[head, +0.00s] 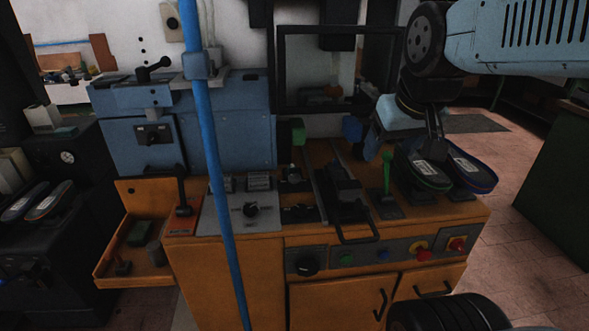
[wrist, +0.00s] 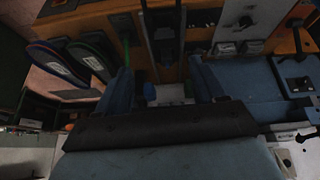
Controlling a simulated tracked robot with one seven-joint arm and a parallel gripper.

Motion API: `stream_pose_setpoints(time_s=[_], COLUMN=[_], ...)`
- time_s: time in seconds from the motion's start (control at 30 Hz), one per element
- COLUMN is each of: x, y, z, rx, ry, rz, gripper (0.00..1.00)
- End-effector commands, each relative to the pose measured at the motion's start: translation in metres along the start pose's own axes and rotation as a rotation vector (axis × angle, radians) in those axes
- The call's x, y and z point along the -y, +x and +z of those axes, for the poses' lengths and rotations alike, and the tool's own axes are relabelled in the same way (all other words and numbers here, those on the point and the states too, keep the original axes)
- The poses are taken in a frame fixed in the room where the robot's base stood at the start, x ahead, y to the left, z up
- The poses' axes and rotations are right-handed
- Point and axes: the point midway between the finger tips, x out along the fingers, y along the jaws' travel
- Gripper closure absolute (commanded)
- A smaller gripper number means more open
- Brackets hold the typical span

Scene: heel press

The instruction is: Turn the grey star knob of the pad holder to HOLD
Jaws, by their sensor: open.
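I cannot clearly make out which knob is the grey star knob of the pad holder, nor its setting; the picture is dark and the parts are small. Two small black fittings, the rear one (head: 293,180) and the front one (head: 299,213), stand on the orange bench between the grey plate and the black slide. A dark knob (head: 250,209) sits on the grey plate (head: 220,215). My gripper (head: 364,140) hangs above the back right of the bench, open, touching none of these. In the wrist view, its two blue fingers (wrist: 165,88) are apart with nothing held between them.
A blue upright pipe (head: 220,170) crosses in front of the bench. A green lever (head: 387,172) and shoes (head: 425,170) stand right of the black slide (head: 345,190). A red-based lever (head: 183,195) stands at left. A blue machine box (head: 230,130) stands behind.

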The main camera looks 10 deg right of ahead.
Motion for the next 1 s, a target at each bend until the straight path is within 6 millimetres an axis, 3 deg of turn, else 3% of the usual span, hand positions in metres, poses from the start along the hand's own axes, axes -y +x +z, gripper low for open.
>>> stream_pose_setpoints(time_s=[0.27, 0.5, 1.0], x=[0.021, 0.039, 0.072], y=[0.048, 0.101, 0.214], z=[-0.061, -0.107, -0.177], rx=[0.064, 0.104, 0.089], ry=[-0.193, -0.355, -0.6], rz=[-0.007, -0.065, -0.283], gripper=[0.31, 0.31, 0.31])
